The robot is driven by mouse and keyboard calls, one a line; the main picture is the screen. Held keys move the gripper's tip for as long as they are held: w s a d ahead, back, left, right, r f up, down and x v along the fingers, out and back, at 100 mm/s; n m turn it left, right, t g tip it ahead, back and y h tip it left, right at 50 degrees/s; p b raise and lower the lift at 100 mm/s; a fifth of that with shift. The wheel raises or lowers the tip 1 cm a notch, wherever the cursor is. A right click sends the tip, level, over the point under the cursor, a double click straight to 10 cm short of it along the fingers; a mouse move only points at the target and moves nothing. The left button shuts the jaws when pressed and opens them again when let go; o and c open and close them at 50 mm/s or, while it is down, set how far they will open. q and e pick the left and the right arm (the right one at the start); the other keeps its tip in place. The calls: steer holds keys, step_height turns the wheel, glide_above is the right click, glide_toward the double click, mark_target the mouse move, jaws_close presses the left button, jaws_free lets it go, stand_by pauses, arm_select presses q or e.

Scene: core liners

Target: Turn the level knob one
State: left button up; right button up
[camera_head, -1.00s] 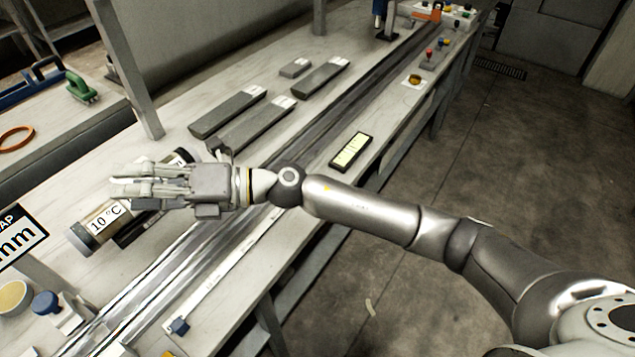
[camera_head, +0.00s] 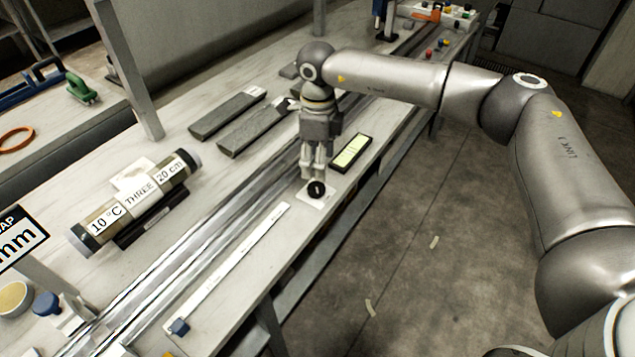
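A small dark round knob (camera_head: 317,190) sits on a white plate near the front edge of the bench. My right gripper (camera_head: 313,176) points down just behind and above this knob, with its fingertips very close to it. I cannot tell whether the fingers touch the knob, or how far they are spread. A black-framed display with a pale yellow-green face (camera_head: 351,150) lies just right of the knob. My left gripper is not in view.
A labelled core tube (camera_head: 100,218) reading "10 °C", "THREE" and "20 cm" rests on a dark cradle at left. Metal rails (camera_head: 190,262) run along the bench. Grey core trays (camera_head: 227,114) lie behind my gripper. Coloured buttons (camera_head: 429,54) stand at the far end.

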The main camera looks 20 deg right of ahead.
mark_target(318, 187)
step_height(318, 187, down, 8)
steer(key=shift+f+p, duration=0.25)
steer(key=shift+p, duration=0.25)
steer(key=c, duration=1)
steer(key=m+b, duration=0.1)
steer(key=m, duration=0.4)
steer(key=shift+a, duration=0.1)
steer(key=o, duration=1)
steer(key=shift+r, duration=0.15)
